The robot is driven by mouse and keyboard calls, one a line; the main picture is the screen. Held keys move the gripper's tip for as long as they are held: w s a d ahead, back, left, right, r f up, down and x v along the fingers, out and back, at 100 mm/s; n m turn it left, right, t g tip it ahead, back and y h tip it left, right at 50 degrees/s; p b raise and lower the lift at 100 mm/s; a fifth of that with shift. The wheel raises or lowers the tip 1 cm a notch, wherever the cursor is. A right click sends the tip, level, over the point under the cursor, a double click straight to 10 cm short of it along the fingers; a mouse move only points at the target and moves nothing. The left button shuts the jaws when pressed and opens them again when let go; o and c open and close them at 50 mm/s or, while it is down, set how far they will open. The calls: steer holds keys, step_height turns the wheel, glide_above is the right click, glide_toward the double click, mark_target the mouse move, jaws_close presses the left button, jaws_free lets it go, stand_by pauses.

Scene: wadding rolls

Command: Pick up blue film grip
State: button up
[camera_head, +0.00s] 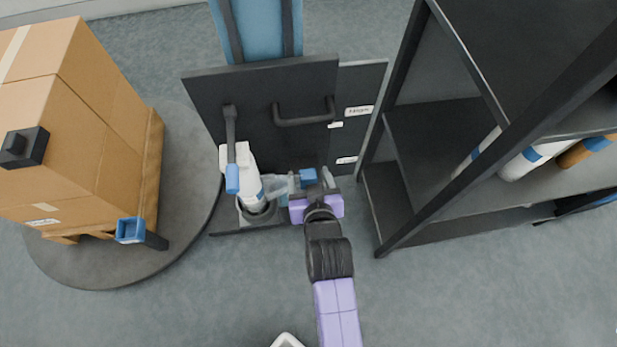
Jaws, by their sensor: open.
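A small blue block (308,177), which looks like the film grip, sits at the right end of a translucent film piece (280,186) low on a dark upright panel. My gripper (315,192) is open, with its purple body just below the blue block in the picture. The fingertips are small and partly hidden, so I cannot tell whether they touch the block or stand around it. Another blue piece (232,180) is at the lower end of a dark lever, and a blue square holder (130,230) is at the pallet's corner.
A white roll (248,178) stands in a cup left of the film. The dark panel (255,85) has a handle. Boxes (115,130) on a pallet stand at left on a round plate (190,215). A black shelf (435,150) with rolls is at right.

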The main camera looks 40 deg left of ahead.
steer(key=c, duration=1.4)
jaws_close()
steer(key=shift+r, duration=0.15)
